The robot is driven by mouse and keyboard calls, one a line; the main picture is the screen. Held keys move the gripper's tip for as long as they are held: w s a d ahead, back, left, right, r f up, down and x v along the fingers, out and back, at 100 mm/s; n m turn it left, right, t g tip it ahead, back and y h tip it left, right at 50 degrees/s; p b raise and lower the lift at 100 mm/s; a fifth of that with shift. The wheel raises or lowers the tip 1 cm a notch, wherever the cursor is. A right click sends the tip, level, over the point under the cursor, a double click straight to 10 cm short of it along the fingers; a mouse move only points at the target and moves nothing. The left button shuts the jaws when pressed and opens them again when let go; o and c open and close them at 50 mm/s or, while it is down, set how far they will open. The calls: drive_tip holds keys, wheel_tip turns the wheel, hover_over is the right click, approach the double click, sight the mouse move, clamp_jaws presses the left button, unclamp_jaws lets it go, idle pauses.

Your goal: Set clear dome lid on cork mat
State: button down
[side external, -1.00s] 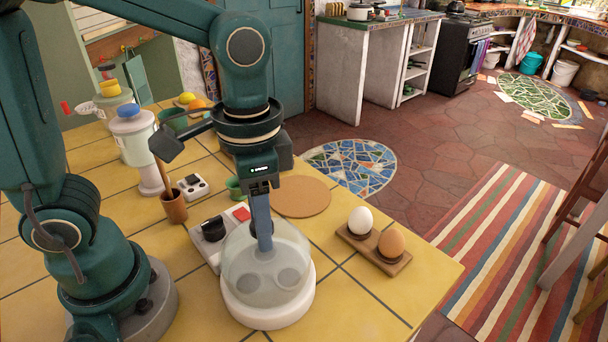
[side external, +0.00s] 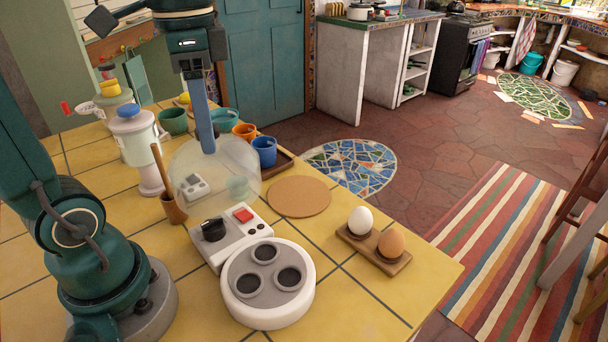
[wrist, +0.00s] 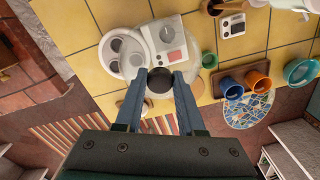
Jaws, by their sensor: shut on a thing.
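The clear dome lid (side external: 232,168) hangs in the air, seen in front of the counter behind the white round base. My gripper (side external: 208,148) is shut on the lid's top and holds it roughly level. In the wrist view the gripper's two blue fingers (wrist: 160,82) close on a dark round knob, with the clear lid (wrist: 166,45) spreading beyond it. The round cork mat (side external: 299,197) lies flat and bare on the yellow tiles, to the right of the lid.
The round white base (side external: 268,304) has three dark cups. A white box with a red button (side external: 242,215) adjoins it. A wooden holder with two eggs (side external: 372,262) stands right of the mat. A blue mug (side external: 264,151) and other mugs stand behind. A wooden-handled tool leans in a brown pot (side external: 174,208).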

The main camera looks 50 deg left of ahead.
drive_tip(key=shift+s+a+r, duration=0.1)
drive_tip(key=shift+a+r, duration=0.2)
drive_tip(key=shift+a, duration=0.25)
drive_tip(key=shift+a+r, duration=0.15)
drive_tip(key=shift+r, duration=0.15)
drive_tip(key=w, duration=0.1)
drive_tip(key=w+r, duration=0.1)
drive_tip(key=w, duration=0.1)
drive_tip(key=w+a+r, duration=0.1)
drive_tip(key=shift+w+r, duration=0.2)
drive_tip(key=shift+w, duration=0.05)
drive_tip(key=w+f, duration=0.3)
drive_tip(key=w, duration=0.3)
drive_tip(key=w+a+f, duration=0.1)
drive_tip(key=w+f, duration=0.3)
drive_tip(key=w, duration=0.3)
drive_tip(key=shift+w+f, duration=0.25)
drive_tip(key=shift+w, duration=0.05)
drive_tip(key=shift+d+f, duration=0.1)
drive_tip(key=shift+f, duration=0.3)
wheel_tip(320, 180, down, 7)
